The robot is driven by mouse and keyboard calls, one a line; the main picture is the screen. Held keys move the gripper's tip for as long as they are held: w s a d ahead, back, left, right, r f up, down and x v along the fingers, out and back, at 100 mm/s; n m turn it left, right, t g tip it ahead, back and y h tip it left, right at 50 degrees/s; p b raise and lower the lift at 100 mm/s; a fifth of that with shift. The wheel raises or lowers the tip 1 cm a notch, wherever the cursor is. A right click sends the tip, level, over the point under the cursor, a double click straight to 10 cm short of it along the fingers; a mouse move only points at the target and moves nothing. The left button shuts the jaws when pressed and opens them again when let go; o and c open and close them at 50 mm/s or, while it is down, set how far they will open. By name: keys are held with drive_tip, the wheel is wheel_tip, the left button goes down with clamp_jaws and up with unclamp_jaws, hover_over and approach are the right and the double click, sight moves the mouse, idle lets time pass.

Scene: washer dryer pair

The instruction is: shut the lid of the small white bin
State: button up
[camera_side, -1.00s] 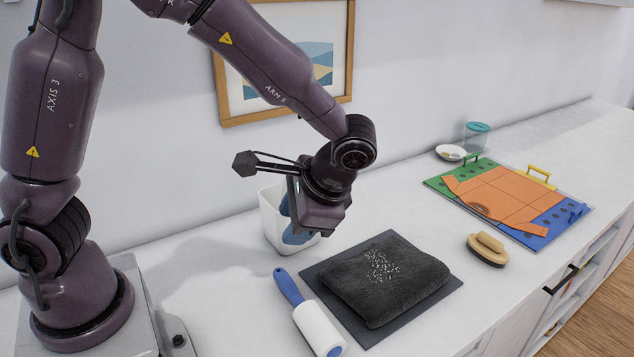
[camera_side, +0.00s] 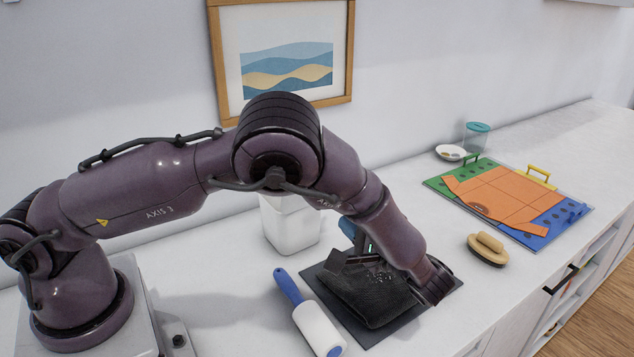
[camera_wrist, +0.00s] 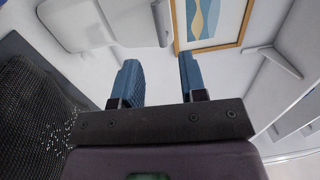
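The small white bin (camera_side: 291,230) stands upright on the counter near the wall. My arm covers its top in the side view, so the lid's position is hidden there. A pale form, likely the bin (camera_wrist: 85,22), shows at the upper left of the wrist view; I cannot make out its lid clearly. My gripper (camera_wrist: 160,65) has its two blue fingers apart with nothing between them. In the side view, my gripper (camera_side: 354,232) is low, to the right of the bin and above the dark cloth, partly hidden by my wrist.
A folded dark cloth (camera_side: 365,305) with white specks lies on a grey mat (camera_side: 400,322). A lint roller (camera_side: 315,325) lies left of it. A wooden brush (camera_side: 487,248) and a coloured board (camera_side: 450,190) are to the right. A framed picture (camera_side: 215,60) hangs behind.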

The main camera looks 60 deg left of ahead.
drive_tip(key=a, duration=1)
drive_tip(key=shift+s+a+r, duration=0.2)
drive_tip(key=shift+a+r, duration=0.1)
clamp_jaws()
